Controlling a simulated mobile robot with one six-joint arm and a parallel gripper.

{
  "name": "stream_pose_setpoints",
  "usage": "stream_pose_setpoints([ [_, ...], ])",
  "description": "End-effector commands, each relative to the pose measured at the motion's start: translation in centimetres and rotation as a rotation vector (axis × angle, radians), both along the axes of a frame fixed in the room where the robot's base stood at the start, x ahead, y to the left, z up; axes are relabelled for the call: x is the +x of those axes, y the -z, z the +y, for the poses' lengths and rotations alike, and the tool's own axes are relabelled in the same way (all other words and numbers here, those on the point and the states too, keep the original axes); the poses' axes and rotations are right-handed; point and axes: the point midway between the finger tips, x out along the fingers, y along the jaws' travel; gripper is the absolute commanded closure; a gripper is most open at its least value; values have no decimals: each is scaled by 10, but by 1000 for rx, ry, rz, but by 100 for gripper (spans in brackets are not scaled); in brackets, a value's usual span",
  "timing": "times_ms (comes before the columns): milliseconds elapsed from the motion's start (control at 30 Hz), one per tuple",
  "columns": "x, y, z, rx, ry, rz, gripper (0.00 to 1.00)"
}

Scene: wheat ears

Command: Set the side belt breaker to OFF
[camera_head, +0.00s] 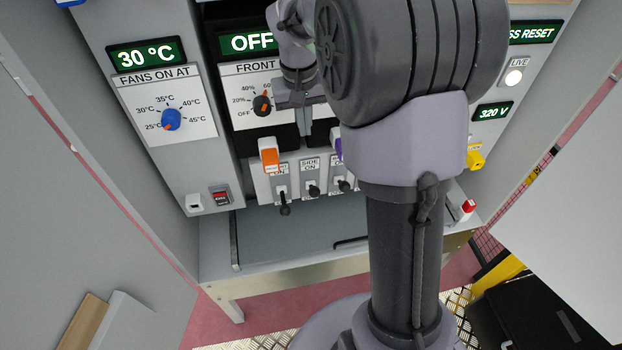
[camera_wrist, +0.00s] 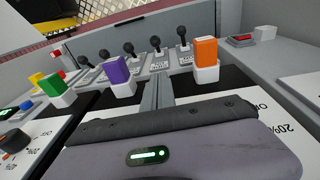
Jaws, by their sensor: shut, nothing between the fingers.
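The side breaker is a small black lever (camera_head: 314,190) under a label reading "SIDE ON" (camera_head: 311,163). In the wrist view its lever (camera_wrist: 156,44) is second from the right in the row. The lever to its left in the head view (camera_head: 284,205) hangs lower than the side lever. My gripper (camera_head: 305,132) is shut and empty, pointing down in front of the panel, above the breaker row and apart from the side lever. In the wrist view its housing fills the bottom.
An orange-capped block (camera_head: 269,155) and a purple block (camera_wrist: 116,72) flank the space around my gripper. More breaker levers stand in the row, partly behind my arm in the head view. A grey shelf (camera_head: 300,238) lies below. The FRONT dial (camera_head: 262,105) is left of my gripper.

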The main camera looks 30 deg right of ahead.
Motion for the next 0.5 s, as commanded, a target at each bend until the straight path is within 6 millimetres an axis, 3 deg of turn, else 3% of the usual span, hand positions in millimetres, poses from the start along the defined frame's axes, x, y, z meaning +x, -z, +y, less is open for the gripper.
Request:
stream_pose_setpoints([
  [33, 0, 15, -1, 1, 0, 4, 100],
  [500, 10, 117, -11, 1, -1, 3, 100],
])
